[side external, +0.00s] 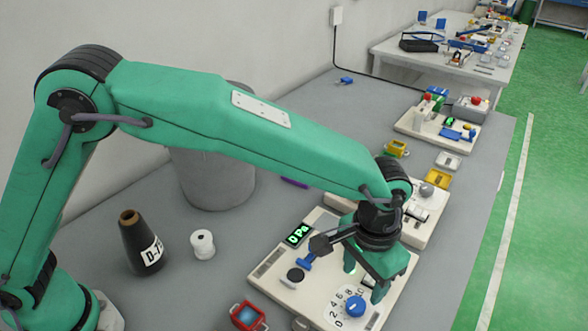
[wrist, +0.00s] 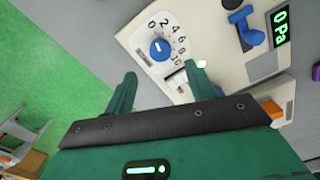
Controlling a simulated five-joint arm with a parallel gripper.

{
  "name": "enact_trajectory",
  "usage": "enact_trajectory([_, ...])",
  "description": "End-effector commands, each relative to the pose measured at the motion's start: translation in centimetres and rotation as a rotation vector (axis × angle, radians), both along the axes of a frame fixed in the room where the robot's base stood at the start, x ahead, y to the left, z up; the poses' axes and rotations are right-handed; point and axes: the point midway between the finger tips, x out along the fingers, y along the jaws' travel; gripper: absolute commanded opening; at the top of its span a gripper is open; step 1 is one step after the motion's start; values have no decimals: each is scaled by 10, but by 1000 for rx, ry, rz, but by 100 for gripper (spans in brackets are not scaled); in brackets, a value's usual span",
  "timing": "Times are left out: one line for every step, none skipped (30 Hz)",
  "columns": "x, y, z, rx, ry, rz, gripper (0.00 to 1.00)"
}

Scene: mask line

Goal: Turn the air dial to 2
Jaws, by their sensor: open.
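The air dial is a blue knob (wrist: 160,50) on a white scale plate marked from 0 to 10. In the wrist view, a short white mark on the knob points roughly toward the 0 end of the scale. The knob also shows in the side view (side external: 355,307), at the front of a cream panel. My gripper (wrist: 161,76) is open and empty, its two fingers spread. In the side view, my gripper (side external: 365,279) points down over the panel, just behind the knob and apart from it.
The cream panel (side external: 267,268) carries a display (side external: 298,235) reading 0 Pa, a blue lever (side external: 305,263) and a black knob (side external: 295,275). A red-and-blue box (side external: 247,317), a white spool (side external: 203,245) and a black cone (side external: 143,246) stand left of it.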

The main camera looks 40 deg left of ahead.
Motion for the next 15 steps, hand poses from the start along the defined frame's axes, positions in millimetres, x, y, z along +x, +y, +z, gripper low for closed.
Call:
enact_trajectory([0,0,-1,0,0,0,56])
enact_trajectory([0,0,-1,0,1,0,56])
enact_trajectory([0,0,-3,0,1,0,56])
enact_trajectory([0,0,-4,0,1,0,56])
enact_trajectory([0,0,-6,0,1,0,56])
enact_trajectory([0,0,-8,0,1,0,56])
enact_trajectory([0,1,-10,0,1,0,56])
enact_trajectory([0,1,-13,1,1,0,56])
enact_trajectory([0,1,-17,2,1,0,56])
enact_trajectory([0,1,-20,2,1,0,56])
enact_trajectory([0,1,-23,2,1,0,56])
enact_trajectory([0,1,-28,2,1,0,56])
enact_trajectory([0,1,-32,2,1,0,56])
enact_trajectory([0,1,-35,2,1,0,56])
enact_trajectory([0,1,-41,2,1,0,56])
